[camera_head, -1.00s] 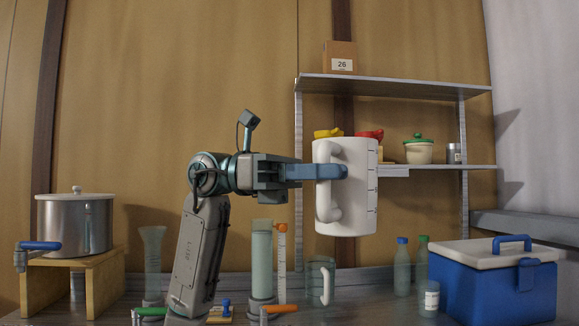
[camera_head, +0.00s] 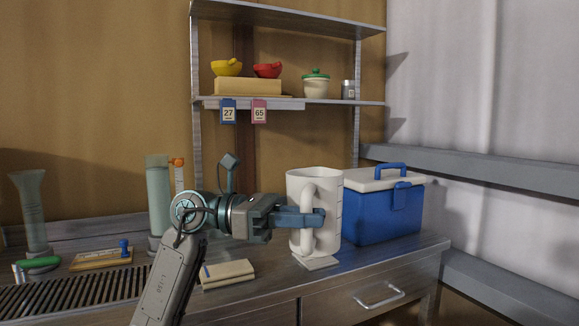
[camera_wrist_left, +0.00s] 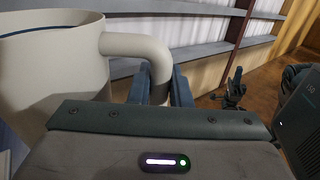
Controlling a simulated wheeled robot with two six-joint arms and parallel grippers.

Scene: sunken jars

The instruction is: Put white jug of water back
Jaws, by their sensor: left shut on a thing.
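The white jug (camera_head: 299,190), with a side handle and dark graduation marks, is upright over the right part of the counter. It also shows at the left of the left wrist view (camera_wrist_left: 50,65), where its open top is partly cut off by the frame. My left gripper (camera_head: 316,218) is shut on the jug's handle, with its fingers around the handle in the left wrist view (camera_wrist_left: 160,88). A thin white square pad (camera_head: 316,263) lies on the counter just below the jug's base. I cannot tell whether the base touches it.
A blue cooler (camera_head: 375,215) with a white lid stands close behind and right of the jug. A beige block (camera_head: 228,272) lies left of it. Tall cylinders stand further left. A shelf (camera_head: 340,101) with bowls and a pot hangs behind. The counter's front edge is near.

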